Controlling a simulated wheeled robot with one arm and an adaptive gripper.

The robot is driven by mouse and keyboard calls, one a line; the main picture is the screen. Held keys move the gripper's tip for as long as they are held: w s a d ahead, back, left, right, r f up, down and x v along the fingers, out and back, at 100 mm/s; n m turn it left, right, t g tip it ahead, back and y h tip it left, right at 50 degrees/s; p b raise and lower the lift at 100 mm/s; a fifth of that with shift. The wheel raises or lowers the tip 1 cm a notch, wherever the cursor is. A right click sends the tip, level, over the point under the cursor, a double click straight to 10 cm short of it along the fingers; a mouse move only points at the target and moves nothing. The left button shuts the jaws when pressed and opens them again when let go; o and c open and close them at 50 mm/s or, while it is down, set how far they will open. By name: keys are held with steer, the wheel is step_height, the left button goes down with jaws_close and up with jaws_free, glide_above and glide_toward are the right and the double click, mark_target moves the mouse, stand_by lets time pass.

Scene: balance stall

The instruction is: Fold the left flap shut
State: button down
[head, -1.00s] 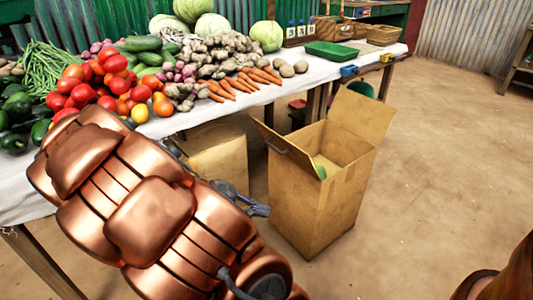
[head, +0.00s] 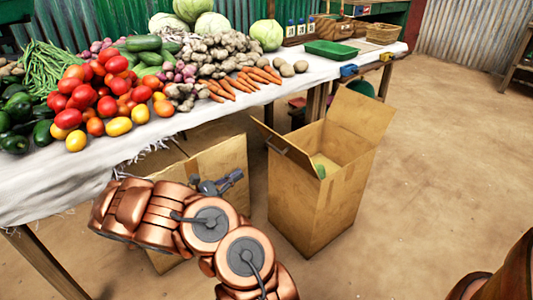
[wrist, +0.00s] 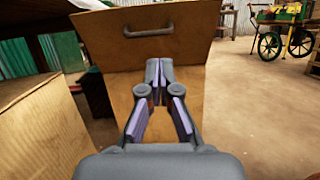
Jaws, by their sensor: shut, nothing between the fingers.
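The open cardboard box (head: 315,205) stands on the floor in front of the table. Its left flap (head: 285,146) stands up and leans outward, with a dark handle on its outer face. In the wrist view the flap (wrist: 195,28) spans the top, with the handle (wrist: 148,30) above my fingertips and the box's side (wrist: 190,80) below. Another flap (head: 362,112) stands up at the box's far right. My gripper (head: 238,177) is shut and empty, left of the box and apart from the flap in the head view. It also shows in the wrist view (wrist: 158,64).
A second cardboard box (head: 225,160) stands left of the open box, partly behind my arm. The table (head: 165,128) with vegetables runs behind both. Something greenish (head: 321,170) lies inside the open box. The floor (head: 440,170) to the right is clear.

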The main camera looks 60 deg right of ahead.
steer(key=s+d+r+b, duration=0.1)
steer(key=d+b, duration=0.1)
steer(key=d, duration=0.4)
steer(key=s+d+r+n+t+b, duration=0.1)
steer(key=s+d+b, duration=0.1)
steer(key=d, duration=0.4)
steer(key=shift+s+d+r+h+b, duration=0.2)
steer(key=shift+d+h+b, duration=0.05)
steer(key=shift+h+b, duration=0.15)
